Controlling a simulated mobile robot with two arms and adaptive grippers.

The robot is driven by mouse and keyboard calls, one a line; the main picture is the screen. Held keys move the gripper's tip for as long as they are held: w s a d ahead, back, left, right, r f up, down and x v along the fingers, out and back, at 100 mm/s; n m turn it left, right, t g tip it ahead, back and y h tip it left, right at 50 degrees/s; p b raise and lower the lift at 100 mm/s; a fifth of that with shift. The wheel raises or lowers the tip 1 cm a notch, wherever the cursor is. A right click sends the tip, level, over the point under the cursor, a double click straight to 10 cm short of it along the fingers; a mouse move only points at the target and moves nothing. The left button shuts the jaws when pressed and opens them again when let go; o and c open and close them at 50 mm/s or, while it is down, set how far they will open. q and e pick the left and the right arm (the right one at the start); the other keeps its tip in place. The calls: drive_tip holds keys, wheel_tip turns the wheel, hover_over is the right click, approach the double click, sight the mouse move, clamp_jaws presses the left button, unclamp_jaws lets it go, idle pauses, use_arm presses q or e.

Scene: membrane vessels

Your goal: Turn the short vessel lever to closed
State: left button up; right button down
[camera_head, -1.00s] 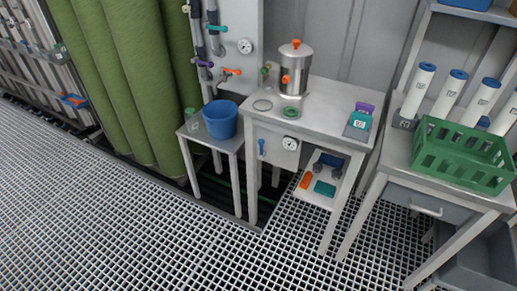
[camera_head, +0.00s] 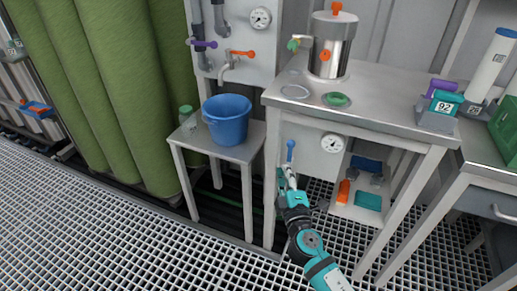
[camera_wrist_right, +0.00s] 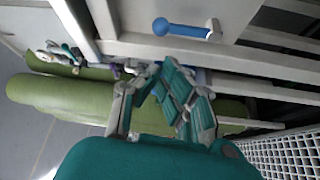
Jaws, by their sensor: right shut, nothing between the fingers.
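A steel vessel (camera_head: 332,50) with orange knobs stands on the steel table. A small blue lever (camera_head: 290,150) is on the panel under the table's top, left of a round gauge (camera_head: 332,143), and points upward. In the right wrist view the lever (camera_wrist_right: 180,28) lies sideways above the fingers, its round blue end to the left. My right gripper (camera_head: 288,172) is just below the lever in the head view, shut and empty. Its teal fingers (camera_wrist_right: 163,80) show apart from the lever in the wrist view. No view shows my left gripper. Which lever counts as the short vessel's is not marked.
A blue bucket (camera_head: 227,118) stands on a small side table (camera_head: 245,152) left of my right arm. An orange lever (camera_head: 243,53) and a purple lever (camera_head: 204,44) are on the wall pipes. Table legs flank the arm. The grating floor (camera_head: 120,240) is clear at left.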

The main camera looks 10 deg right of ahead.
sight(278, 138)
drive_tip(key=w, duration=0.3)
drive_tip(key=w+r, duration=0.1)
drive_tip(key=w, duration=0.2)
drive_tip(key=w+r, duration=0.1)
drive_tip(key=w, duration=0.2)
drive_tip(key=shift+d, duration=0.3)
drive_tip(key=shift+w+r, duration=0.1)
drive_tip(key=shift+w, duration=0.35)
use_arm(q)
drive_tip(key=shift+r, duration=0.55)
drive_tip(key=shift+f, duration=0.1)
use_arm(e)
drive_tip(key=shift+d, duration=0.1)
drive_tip(key=shift+s+d+t+b, duration=0.15)
drive_tip(key=shift+t+b, duration=0.15)
drive_tip(key=shift+b, duration=0.3)
drive_tip(key=shift+d+m+b, duration=0.1)
drive_tip(key=shift+m+b, duration=0.3)
use_arm(q)
drive_tip(key=a+v, duration=0.1)
drive_tip(key=v, duration=0.6)
drive_tip(key=shift+a+t, duration=0.25)
drive_tip(key=shift+t, duration=0.05)
use_arm(e)
drive_tip(key=shift+s, duration=0.1)
